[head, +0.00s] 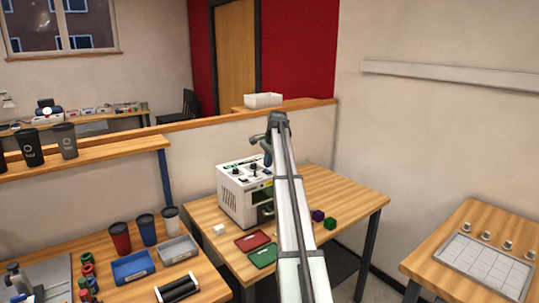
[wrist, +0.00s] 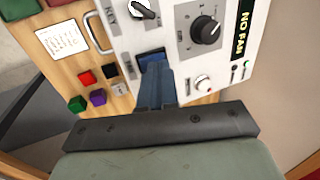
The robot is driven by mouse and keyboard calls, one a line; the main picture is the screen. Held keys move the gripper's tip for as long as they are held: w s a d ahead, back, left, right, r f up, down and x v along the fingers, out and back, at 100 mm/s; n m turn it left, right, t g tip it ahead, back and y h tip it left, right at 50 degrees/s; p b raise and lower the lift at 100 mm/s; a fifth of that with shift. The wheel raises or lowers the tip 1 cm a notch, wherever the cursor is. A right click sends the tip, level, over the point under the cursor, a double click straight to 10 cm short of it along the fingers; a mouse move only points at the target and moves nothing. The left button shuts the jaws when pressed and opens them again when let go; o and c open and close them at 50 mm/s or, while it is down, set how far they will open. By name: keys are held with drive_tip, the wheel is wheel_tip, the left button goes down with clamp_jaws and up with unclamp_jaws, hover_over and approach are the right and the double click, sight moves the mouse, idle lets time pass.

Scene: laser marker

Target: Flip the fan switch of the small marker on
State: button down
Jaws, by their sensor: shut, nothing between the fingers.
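The small marker (head: 238,207) is a white box on the wooden table in the head view. Its top panel (wrist: 184,62) fills much of the wrist view, with a black knob (wrist: 206,30), a white knob (wrist: 203,83), a key switch (wrist: 143,9) and a "NO FAN" label (wrist: 243,32). Small toggles (wrist: 235,71) sit near the label. I cannot tell which control is the fan switch. My gripper (wrist: 155,73) is shut and empty over the panel.
Red (head: 252,241) and green (head: 262,256) trays lie before the marker. Purple (head: 318,215) and green (head: 330,223) cubes lie right of my arm. A side table (head: 450,220) stands at the right. Cups and bins crowd the left bench.

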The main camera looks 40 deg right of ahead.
sight(269, 172)
drive_tip(key=shift+x, duration=0.8)
drive_tip(key=shift+w+f, duration=0.2)
drive_tip(key=shift+f, duration=0.05)
drive_tip(key=shift+s+a+f, duration=0.1)
drive_tip(key=shift+s+f, duration=0.3)
drive_tip(key=shift+s, duration=0.75)
drive_tip(key=w+v, duration=0.1)
drive_tip(key=v, duration=1.3)
drive_tip(key=shift+w+r, duration=0.3)
drive_tip(key=shift+r, duration=0.3)
